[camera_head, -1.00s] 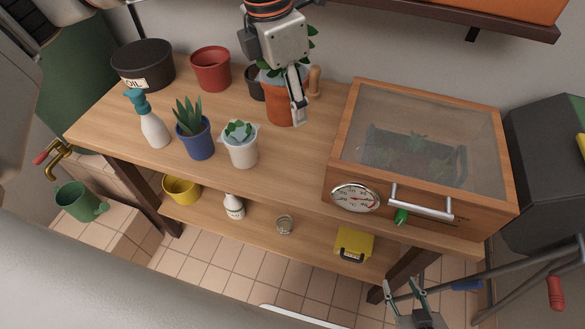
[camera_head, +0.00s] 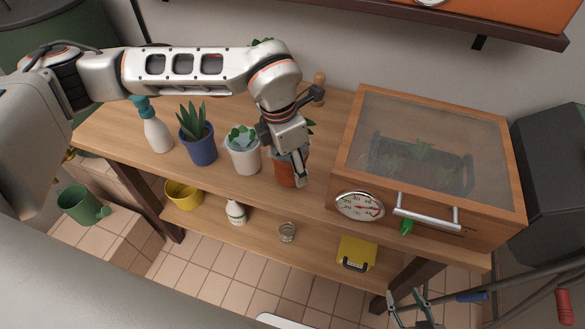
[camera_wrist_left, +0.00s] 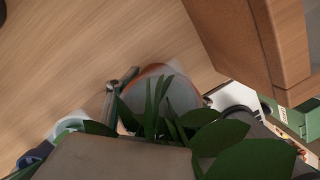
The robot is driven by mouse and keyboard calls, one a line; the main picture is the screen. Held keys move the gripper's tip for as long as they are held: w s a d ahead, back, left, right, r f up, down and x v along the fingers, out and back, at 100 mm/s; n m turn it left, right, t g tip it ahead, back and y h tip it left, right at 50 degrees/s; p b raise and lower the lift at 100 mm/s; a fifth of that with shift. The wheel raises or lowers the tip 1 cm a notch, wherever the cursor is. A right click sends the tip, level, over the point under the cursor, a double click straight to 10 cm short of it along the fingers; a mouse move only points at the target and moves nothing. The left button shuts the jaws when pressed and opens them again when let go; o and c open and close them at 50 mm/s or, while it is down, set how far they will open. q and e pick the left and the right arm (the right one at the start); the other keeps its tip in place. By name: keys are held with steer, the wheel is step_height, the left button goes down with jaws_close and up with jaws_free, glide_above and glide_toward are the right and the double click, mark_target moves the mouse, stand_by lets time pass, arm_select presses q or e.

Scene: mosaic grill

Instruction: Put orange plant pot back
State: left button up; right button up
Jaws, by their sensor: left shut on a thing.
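The orange plant pot (camera_head: 286,174) stands or hovers near the front of the wooden bench top, between the white pot (camera_head: 246,160) and the glass-topped wooden box (camera_head: 432,140). Whether its base touches the wood I cannot tell. My left gripper (camera_head: 290,162) is shut on the pot from above, with one finger down its right side. In the left wrist view the pot's rim (camera_wrist_left: 158,69) shows past green leaves (camera_wrist_left: 170,120), with a finger beside it. My right gripper (camera_head: 408,298) is open and empty, low at the front right.
A blue pot (camera_head: 199,150) and a spray bottle (camera_head: 156,133) stand left of the white pot. My left arm hides the bench's back left. A dial (camera_head: 359,206) and handle (camera_head: 428,212) project from the box's front. A lower shelf (camera_head: 265,235) holds small items.

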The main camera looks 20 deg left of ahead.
arm_select(q)
steer(key=shift+f, duration=0.85)
steer(key=shift+f, duration=0.2)
steer(key=o, duration=1.5)
steer(key=shift+o, duration=0.2)
steer(key=shift+r, duration=0.3)
steer(key=r, duration=0.4)
steer(key=a+r, duration=0.1)
steer(key=r, duration=0.2)
steer(key=s+r, duration=0.1)
steer(key=r, duration=0.3)
steer(key=shift+s+a+r, duration=0.1)
steer(key=shift+a+r, duration=0.1)
steer(key=shift+r, duration=0.15)
steer(key=shift+s, duration=0.1)
